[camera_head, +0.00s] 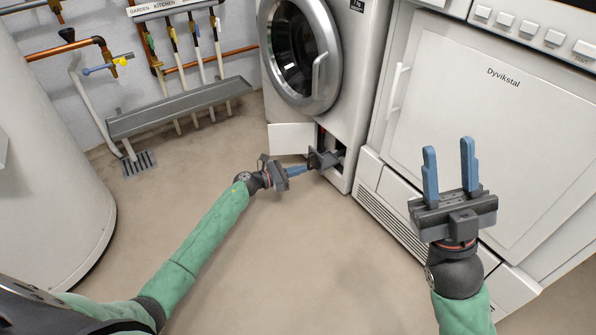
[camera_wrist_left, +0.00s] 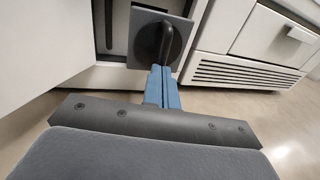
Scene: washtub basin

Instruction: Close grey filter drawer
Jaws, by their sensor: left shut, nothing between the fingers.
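The grey filter drawer (camera_head: 322,159) sticks out of an opening low on the front of the washing machine. In the left wrist view its square grey front (camera_wrist_left: 172,25) with a dark upright handle is straight ahead. My left gripper (camera_head: 303,170) is shut and empty, its blue fingers pointing at the drawer front; in the left wrist view the fingertips (camera_wrist_left: 160,72) overlap the front's lower edge. I cannot tell for sure if they touch it. My right gripper (camera_head: 448,146) is open and empty, raised in front of the white dryer.
A white flap (camera_head: 290,138) stands open left of the drawer. The washing machine's round door (camera_head: 300,55) is above. The white dryer (camera_head: 490,110) with a lower grille stands to the right. A grey trough (camera_head: 180,108) and pipes line the wall. The floor (camera_head: 300,260) is clear.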

